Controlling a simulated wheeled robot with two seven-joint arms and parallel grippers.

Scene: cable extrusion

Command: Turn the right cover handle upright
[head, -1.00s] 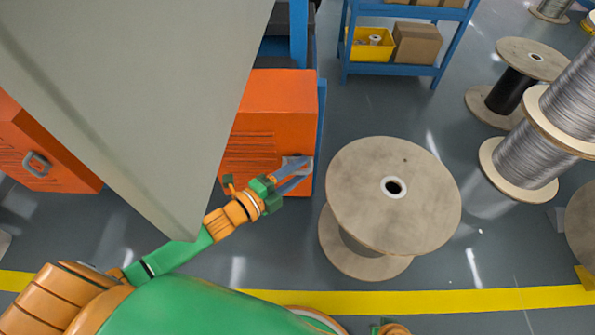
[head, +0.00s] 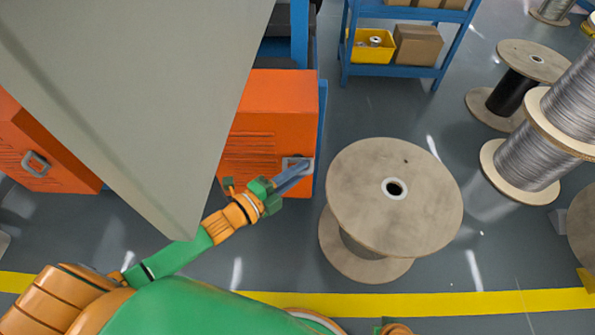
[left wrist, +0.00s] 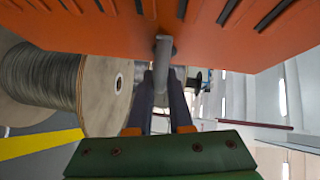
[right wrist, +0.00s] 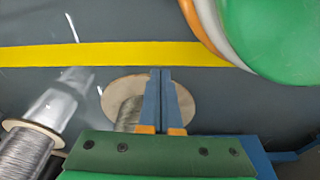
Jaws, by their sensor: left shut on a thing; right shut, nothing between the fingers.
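The right orange cover (head: 275,100) stands left of the middle in the head view, and the left orange cover (head: 50,160) is at the left edge. The right cover's grey handle (left wrist: 165,48) shows in the left wrist view, on the orange face (left wrist: 225,45). My left gripper (head: 300,170) is shut on this handle at the cover's lower right corner. The fingers partly hide the handle, and I cannot tell its exact angle. My right gripper (right wrist: 160,75) is shut and empty in the right wrist view, above the floor.
A large wooden spool (head: 370,205) stands just right of the right cover. Wire spools (head: 530,150) stand farther right. A blue shelf (head: 390,68) with a yellow bin (head: 370,50) is at the back. A grey panel (head: 140,80) blocks the upper left. A yellow line (head: 450,302) crosses the floor.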

